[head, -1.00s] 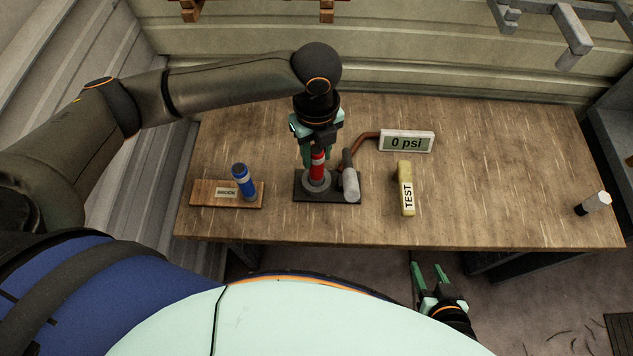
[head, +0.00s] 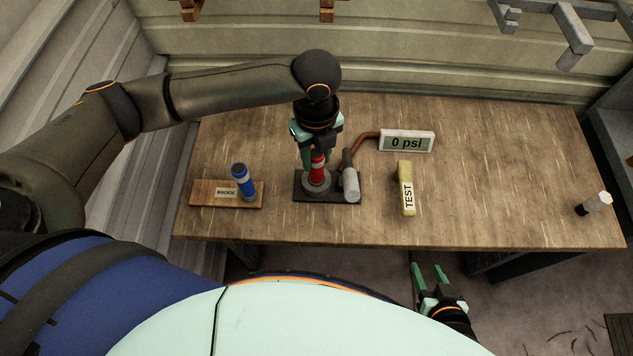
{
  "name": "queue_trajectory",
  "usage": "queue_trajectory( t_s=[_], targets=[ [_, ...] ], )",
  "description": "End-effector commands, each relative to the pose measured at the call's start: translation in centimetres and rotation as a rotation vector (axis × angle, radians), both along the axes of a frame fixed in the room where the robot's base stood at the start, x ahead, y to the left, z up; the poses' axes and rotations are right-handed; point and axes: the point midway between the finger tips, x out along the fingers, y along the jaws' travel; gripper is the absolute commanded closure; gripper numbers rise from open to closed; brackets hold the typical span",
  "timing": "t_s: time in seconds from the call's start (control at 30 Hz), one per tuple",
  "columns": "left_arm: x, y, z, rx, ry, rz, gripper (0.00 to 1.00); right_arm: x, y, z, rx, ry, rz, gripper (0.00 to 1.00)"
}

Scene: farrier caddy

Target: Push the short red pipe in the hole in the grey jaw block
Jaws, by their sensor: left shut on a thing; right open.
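The short red pipe (head: 317,168) stands upright at the grey jaw block (head: 317,184), its lower end at the block's hole. How deep it sits is hard to tell. A pale band shows on the pipe. My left gripper (head: 317,157) comes from above and is shut on the pipe's upper part, hiding its top. The jaw block is round and sits on a dark base plate (head: 328,198). My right gripper (head: 429,276) is open and empty, low in front of the table's front edge.
A grey cylinder on a lever (head: 351,186) stands right beside the block. A 0 psi display (head: 406,142) is behind. A yellow TEST block (head: 405,190) lies to the right. A blue cylinder (head: 243,182) stands on a wooden board (head: 205,194) at left. A white-and-black cylinder (head: 597,201) lies far right.

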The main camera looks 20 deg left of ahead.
Motion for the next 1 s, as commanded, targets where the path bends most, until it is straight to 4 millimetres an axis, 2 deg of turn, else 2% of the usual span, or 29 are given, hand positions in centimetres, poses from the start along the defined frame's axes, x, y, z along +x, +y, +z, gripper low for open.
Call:
queue_trajectory(
  t_s=[0.9, 0.93, 1.0],
  targets=[
    [0.02, -0.02, -0.88, -0.001, -0.001, -0.001, 1.00, -0.01, 0.00, -0.18, 0.000, 0.000, 0.000, 0.50],
    [0.02, -0.02, -0.88, -0.001, -0.001, -0.001, 0.60, -0.01, 0.00, -0.18, 0.000, 0.000, 0.000, 0.50],
    [0.02, -0.02, -0.88, -0.001, -0.001, -0.001, 0.53, -0.01, 0.00, -0.18, 0.000, 0.000, 0.000, 0.50]
  ],
)
